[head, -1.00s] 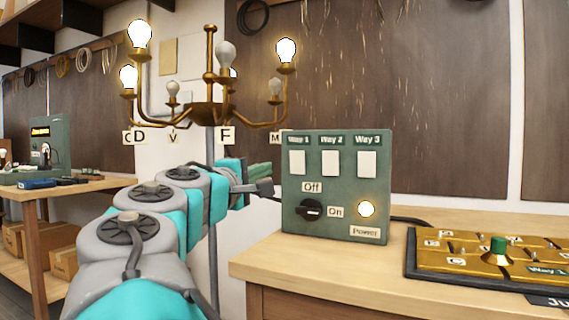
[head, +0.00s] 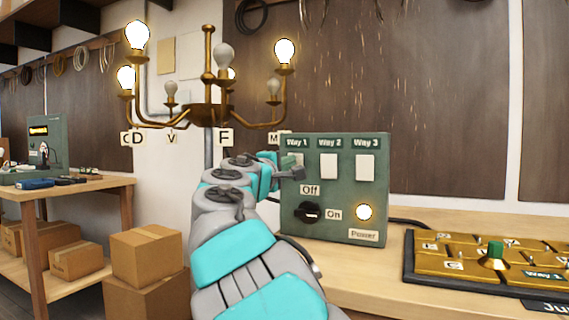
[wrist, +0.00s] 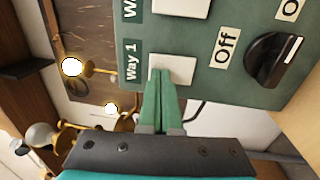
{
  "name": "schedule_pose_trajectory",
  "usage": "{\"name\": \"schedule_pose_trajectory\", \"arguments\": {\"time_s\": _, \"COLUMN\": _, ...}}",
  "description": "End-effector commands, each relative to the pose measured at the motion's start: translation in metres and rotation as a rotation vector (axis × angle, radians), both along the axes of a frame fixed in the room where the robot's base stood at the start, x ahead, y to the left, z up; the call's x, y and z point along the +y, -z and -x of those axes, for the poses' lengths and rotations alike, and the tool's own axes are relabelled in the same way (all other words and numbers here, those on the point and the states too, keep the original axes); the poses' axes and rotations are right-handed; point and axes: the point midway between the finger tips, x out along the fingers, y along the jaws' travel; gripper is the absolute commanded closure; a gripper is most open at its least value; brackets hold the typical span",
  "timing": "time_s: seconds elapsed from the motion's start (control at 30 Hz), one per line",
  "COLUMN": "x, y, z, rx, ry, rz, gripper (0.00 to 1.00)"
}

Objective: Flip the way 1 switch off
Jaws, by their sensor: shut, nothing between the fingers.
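The green switch box (head: 335,225) stands on the bench, with three white switches under the labels Way 1, Way 2 and Way 3. In the head view my gripper (head: 291,166) is in front of the Way 1 switch and hides most of it. In the wrist view the shut green fingers (wrist: 164,85) reach to the lower part of the white Way 1 switch (wrist: 173,66). I cannot tell whether they touch it. The brass chandelier (head: 208,112) has some bulbs lit and others dark.
The box's black knob (head: 307,212) sits beside the On label, and the power lamp (head: 364,212) glows. A brass board (head: 480,262) lies on the bench to the right. Cardboard boxes (head: 145,255) stand at the left.

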Motion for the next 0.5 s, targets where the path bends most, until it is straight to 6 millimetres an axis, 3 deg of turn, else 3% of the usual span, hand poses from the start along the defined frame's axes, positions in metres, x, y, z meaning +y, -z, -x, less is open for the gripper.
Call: {"name": "schedule_pose_trajectory", "arguments": {"time_s": 0.5, "x": -0.0023, "y": -0.0022, "z": -0.0045, "rx": 0.0, "ry": 0.001, "rz": 0.001, "gripper": 1.0}}
